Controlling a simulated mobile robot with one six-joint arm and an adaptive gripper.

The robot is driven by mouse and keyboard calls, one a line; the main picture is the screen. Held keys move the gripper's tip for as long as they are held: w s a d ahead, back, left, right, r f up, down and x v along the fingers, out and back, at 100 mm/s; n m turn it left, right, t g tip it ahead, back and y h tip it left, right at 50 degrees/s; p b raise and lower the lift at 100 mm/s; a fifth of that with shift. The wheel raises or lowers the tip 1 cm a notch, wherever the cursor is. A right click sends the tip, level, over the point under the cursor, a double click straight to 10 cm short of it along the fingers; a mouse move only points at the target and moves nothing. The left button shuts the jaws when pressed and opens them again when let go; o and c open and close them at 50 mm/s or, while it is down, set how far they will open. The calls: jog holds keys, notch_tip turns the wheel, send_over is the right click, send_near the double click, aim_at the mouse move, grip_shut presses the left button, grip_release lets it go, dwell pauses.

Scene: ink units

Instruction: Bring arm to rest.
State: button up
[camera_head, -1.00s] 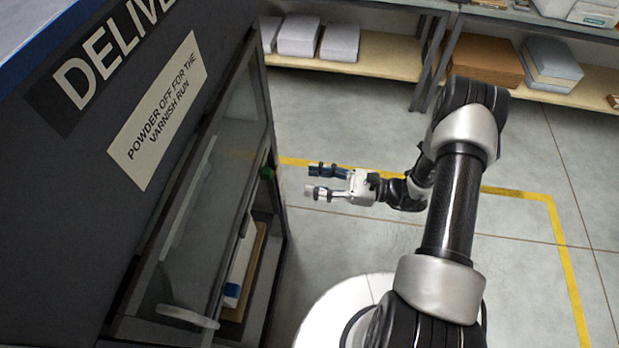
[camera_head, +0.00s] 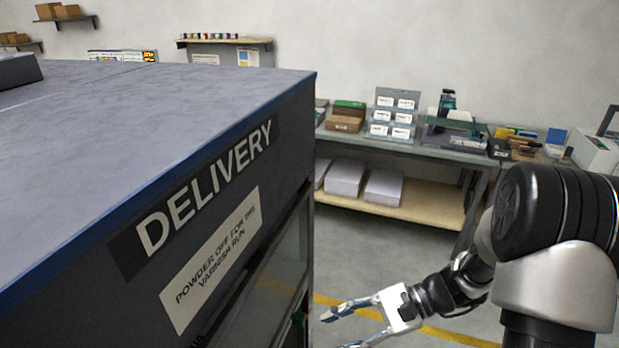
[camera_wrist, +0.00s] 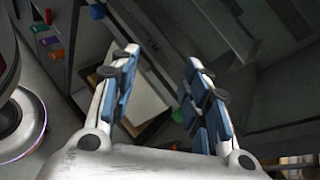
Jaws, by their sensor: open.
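My gripper (camera_head: 352,325) is low at the bottom of the head view, to the right of the dark delivery unit. In the wrist view my gripper (camera_wrist: 160,90) has its two blue-padded fingers spread apart, with nothing between them. My arm reaches in from the right edge of the head view, and its lower part is cut off. The delivery unit (camera_head: 150,130) fills the left of the head view, with its glazed front beside the gripper. A gap shows between gripper and unit in the head view.
A grey workbench (camera_head: 420,148) with boxes and card racks stands along the back wall. White paper stacks (camera_head: 383,188) lie on its lower shelf. A yellow floor line (camera_head: 450,336) runs under my arm. The floor between unit and bench is clear.

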jog(key=s+d+r+n+t+h, duration=0.3)
jog(key=s+d+r+n+h, duration=0.1)
jog(key=s+r+n+h, duration=0.2)
jog(key=s+d+r+n+t+h, duration=0.3)
jog(key=s+r+n+h, duration=0.3)
jog(key=s+r+h, duration=0.1)
jog(key=shift+s+d+r+t, duration=0.35)
jog(key=shift+s+r, duration=0.15)
jog(key=shift+r, duration=0.35)
jog(key=shift+c, duration=0.3)
